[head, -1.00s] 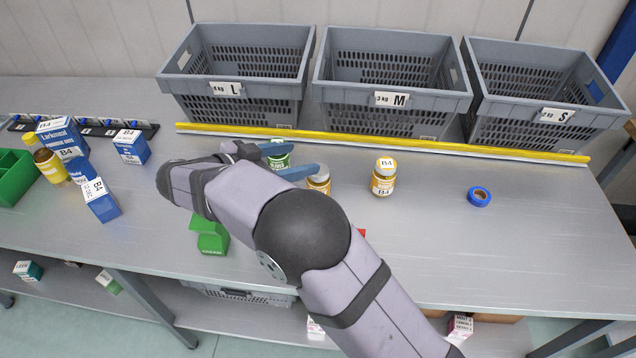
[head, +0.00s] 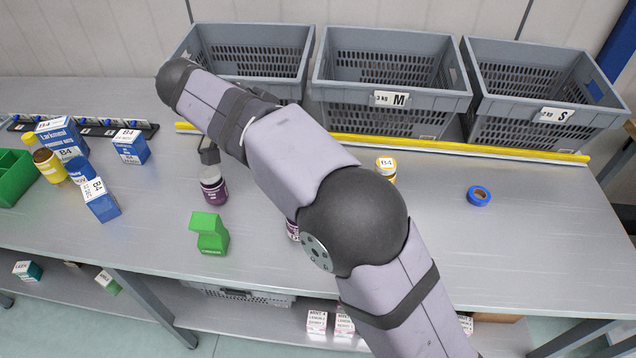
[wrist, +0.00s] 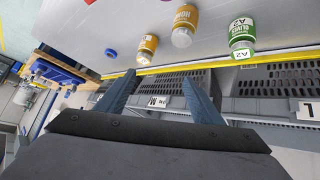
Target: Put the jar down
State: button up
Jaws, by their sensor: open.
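My gripper (wrist: 158,78) is open in the wrist view, with nothing between its two blue-grey fingers. Several jars stand on the bench, and I cannot tell which one the task means. A purple jar with a pale lid (head: 213,190) stands below my wrist in the head view, and part of another purple jar (head: 292,229) shows beside my arm. The wrist view shows a green-labelled jar (wrist: 242,36), a honey jar (wrist: 185,25) and a yellow-labelled jar (wrist: 147,47), all apart from the fingers.
Grey totes M (head: 392,55) and S (head: 540,60), and another grey tote (head: 250,38), stand behind a yellow strip (head: 470,150). Blue tape (head: 479,196), a green block (head: 209,232) and blue boxes (head: 131,147) lie on the bench. The bench's right side is largely clear.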

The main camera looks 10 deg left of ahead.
jog(key=s+f+g+y, duration=0.1)
jog(key=f, duration=0.1)
jog(key=s+f+g+y, duration=0.1)
jog(key=s+f+g, duration=0.1)
jog(key=s+f+g+y, duration=0.1)
jog(key=s+f, duration=0.1)
jog(key=f, duration=0.1)
jog(key=shift+d, duration=0.1)
jog(key=s+a+m+g+y, duration=0.2)
jog(key=s+a+g+y, duration=0.3)
jog(key=s+a+y, duration=0.3)
jog(key=w+a+r+m+t+y, duration=0.2)
jog(key=w+r+m+y, duration=0.3)
jog(key=r+y, duration=0.25)
jog(key=w+d+r+m+t+y+b, duration=0.1)
jog(key=w+d+r+m+t, duration=0.3)
jog(key=w+d+m+t, duration=0.25)
jog(key=w+d+r+m+t+y, duration=0.1)
jog(key=w+d+r+m+t, duration=0.2)
jog(key=w+d+m+t, duration=0.35)
jog(key=shift+n+h, duration=0.25)
jog(key=shift+n, duration=0.25)
jog(key=f, duration=1.6)
jog(key=shift+w+d, duration=0.2)
jog(key=shift+w, duration=0.2)
jog(key=shift+f+p, duration=0.4)
jog(key=shift+f, duration=3.45)
